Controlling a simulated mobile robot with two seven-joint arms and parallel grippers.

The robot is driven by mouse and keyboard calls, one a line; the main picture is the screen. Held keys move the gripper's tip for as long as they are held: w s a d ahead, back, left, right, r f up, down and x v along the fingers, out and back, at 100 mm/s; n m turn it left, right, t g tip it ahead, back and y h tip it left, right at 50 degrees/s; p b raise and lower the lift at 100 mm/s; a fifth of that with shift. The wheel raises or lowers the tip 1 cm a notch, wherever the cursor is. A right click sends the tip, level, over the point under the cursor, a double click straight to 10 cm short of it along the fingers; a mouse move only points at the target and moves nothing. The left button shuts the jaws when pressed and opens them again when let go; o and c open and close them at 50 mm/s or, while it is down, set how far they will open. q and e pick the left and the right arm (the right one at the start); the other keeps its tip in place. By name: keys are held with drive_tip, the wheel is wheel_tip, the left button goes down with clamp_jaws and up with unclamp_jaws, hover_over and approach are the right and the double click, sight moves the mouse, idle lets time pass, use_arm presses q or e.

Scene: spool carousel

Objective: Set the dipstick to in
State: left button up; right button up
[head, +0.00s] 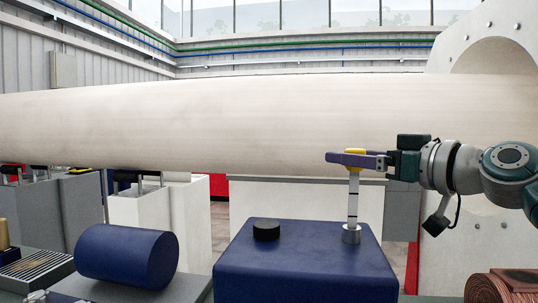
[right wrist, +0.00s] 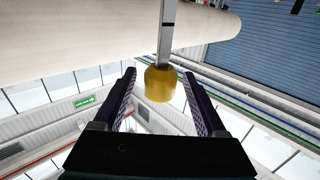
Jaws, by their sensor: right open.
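The dipstick has a yellow knob (head: 355,151) on top of a flat, pale metal strip (head: 353,195). The strip stands upright in a short metal collar (head: 351,235) on a blue box (head: 300,262), with a long stretch of it showing above the collar. My right gripper (head: 345,159) comes in from the right at knob height, its purple fingers overlapping the knob's lower part. In the right wrist view, the yellow knob (right wrist: 159,85) sits between the tips of the open fingers (right wrist: 160,75), with gaps on both sides. My left gripper is not in view.
A black round cap (head: 266,230) sits on the box, left of the collar. A blue cylinder (head: 127,256) lies at the left front. A large pale horizontal cylinder (head: 200,125) spans the view behind the dipstick. A copper-coloured coil (head: 500,286) is at the lower right.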

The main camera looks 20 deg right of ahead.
drive_tip(key=shift+c, duration=0.2)
clamp_jaws()
idle(0.3)
idle(0.8)
